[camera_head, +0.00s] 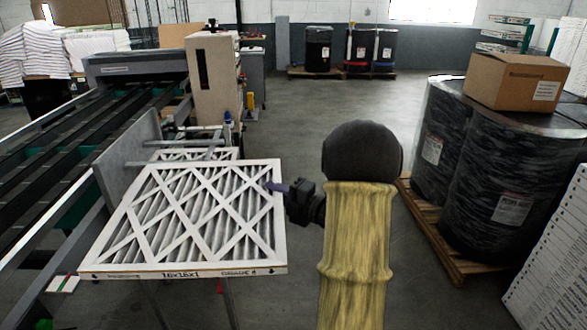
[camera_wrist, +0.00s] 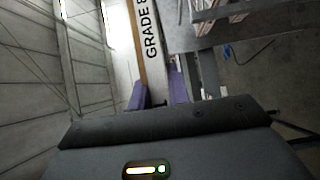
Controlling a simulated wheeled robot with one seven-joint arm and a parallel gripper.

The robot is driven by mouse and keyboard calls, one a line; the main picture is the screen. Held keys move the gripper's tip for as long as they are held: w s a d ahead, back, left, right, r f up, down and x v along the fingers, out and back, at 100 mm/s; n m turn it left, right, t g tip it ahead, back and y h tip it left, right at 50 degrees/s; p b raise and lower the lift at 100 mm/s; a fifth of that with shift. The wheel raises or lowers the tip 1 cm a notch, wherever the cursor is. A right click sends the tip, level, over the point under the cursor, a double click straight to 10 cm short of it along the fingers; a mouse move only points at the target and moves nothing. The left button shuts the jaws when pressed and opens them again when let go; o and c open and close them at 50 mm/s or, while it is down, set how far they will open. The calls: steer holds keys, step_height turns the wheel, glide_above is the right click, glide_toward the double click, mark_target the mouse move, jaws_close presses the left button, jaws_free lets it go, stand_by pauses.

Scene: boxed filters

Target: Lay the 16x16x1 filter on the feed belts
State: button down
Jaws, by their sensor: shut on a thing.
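The 16x16x1 filter (camera_head: 190,215), a white-framed pleated panel with a crossed lattice, is at the centre left in the head view, lying roughly flat. Its label faces me on the front edge. My gripper (camera_head: 274,187) is shut on its right edge. In the wrist view the filter's edge (camera_wrist: 150,45), lettered "GRADE 8", stands between the purple fingers of my gripper (camera_wrist: 158,93). The feed belts (camera_head: 60,137) are dark parallel strips on the machine at the left. The filter is to their right, beside a grey plate. I cannot tell whether it touches anything below.
A grey upright plate (camera_head: 128,160) stands between the filter and the belts. Another lattice filter (camera_head: 170,154) shows behind the held one. A beige machine box (camera_head: 214,80) stands beyond. Wrapped drums (camera_head: 510,150) on a pallet, with a carton (camera_head: 516,80), stand right. The middle floor is clear.

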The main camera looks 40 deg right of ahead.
steer(key=a+f, duration=0.4)
steer(key=f, duration=0.3)
steer(key=w+a+f+h, duration=0.1)
steer(key=a+f, duration=0.4)
steer(key=f, duration=0.3)
steer(key=a+f+m, duration=0.1)
steer(key=a+f, duration=0.3)
steer(key=f, duration=0.4)
steer(key=shift+w+a+t+h, duration=0.25)
steer(key=shift+a+t+h, duration=0.05)
steer(key=shift+f, duration=0.15)
